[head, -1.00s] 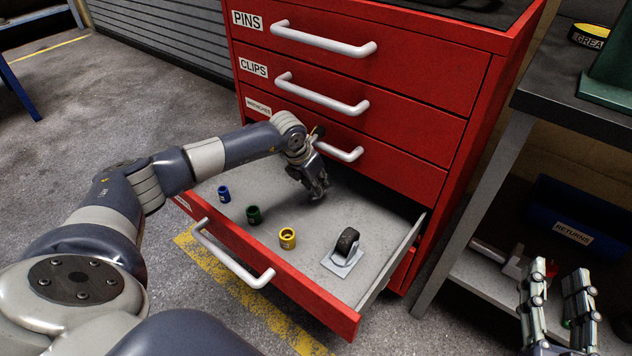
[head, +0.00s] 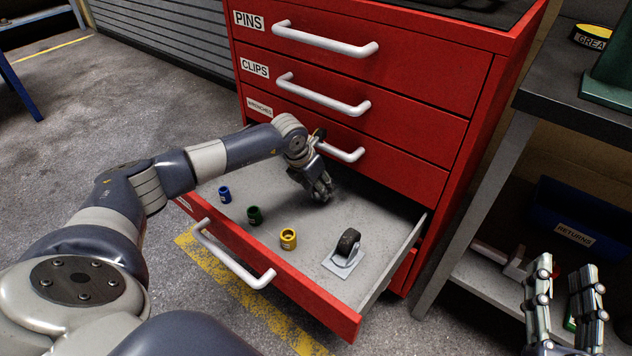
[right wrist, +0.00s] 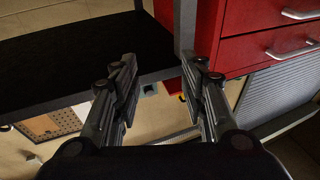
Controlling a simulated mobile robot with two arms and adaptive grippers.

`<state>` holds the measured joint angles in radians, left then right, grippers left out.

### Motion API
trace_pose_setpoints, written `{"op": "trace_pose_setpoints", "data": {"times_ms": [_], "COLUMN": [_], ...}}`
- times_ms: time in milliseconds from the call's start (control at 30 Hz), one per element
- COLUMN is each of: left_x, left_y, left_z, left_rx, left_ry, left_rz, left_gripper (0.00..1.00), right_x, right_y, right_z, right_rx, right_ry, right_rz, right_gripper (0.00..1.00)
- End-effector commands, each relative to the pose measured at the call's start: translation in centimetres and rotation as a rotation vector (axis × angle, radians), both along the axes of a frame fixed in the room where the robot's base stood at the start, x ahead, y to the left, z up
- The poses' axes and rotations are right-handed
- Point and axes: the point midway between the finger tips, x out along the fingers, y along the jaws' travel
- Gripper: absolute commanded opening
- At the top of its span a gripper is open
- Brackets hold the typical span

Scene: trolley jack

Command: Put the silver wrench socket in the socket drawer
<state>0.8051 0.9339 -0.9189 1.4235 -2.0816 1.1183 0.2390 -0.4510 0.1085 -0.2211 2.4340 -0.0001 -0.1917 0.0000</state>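The open bottom drawer (head: 215,226) of the red cabinet holds a blue socket (head: 225,194), a green socket (head: 255,215) and a yellow socket (head: 288,238), spaced apart in a row. I cannot make out a silver socket in either view. My left gripper (head: 322,192) points down inside the drawer, behind the row, close to the drawer floor. Its fingers are bunched and partly hide each other, so its opening and anything in it are unclear. My right gripper (head: 566,270) is open and empty at the lower right; its spread fingers also show in the right wrist view (right wrist: 158,80).
A caster wheel (head: 346,247) stands in the drawer's right part. Closed drawers with handles rise above my left gripper. A dark bench (head: 560,105) stands at right, with a blue returns bin (head: 575,222) below it. The drawer floor between sockets and caster is clear.

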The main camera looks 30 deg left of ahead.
Motion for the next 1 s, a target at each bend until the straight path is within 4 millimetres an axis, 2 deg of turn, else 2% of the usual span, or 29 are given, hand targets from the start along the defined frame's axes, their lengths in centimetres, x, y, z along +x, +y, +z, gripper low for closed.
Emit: {"op": "trace_pose_setpoints", "data": {"times_ms": [167,300,467,800,1000], "left_x": [0.0,0.0,-0.9,-2.9,-4.0], "left_y": [0.0,0.0,0.2,0.5,0.6], "left_z": [0.6,1.6,3.7,8.5,11.0], "left_rx": [0.000,0.001,0.002,0.002,0.001], "left_ry": [-0.001,-0.002,-0.001,-0.001,-0.001], "left_rz": [0.000,-0.001,0.001,0.000,0.000], "left_gripper": [0.45,0.45,0.45,0.45,0.45], "right_x": [0.2,0.2,-0.2,-3.2,-5.4], "right_y": [-0.1,-0.4,-1.0,-2.7,-3.7], "right_z": [-0.8,-3.1,-6.4,-12.8,-15.5], "right_rx": [-0.015,-0.045,-0.087,-0.169,-0.205], "right_ry": [0.052,0.168,0.331,0.674,0.834], "right_rz": [-0.002,-0.010,-0.020,-0.043,-0.053], "right_gripper": [0.40,0.40,0.40,0.40,0.40]}}
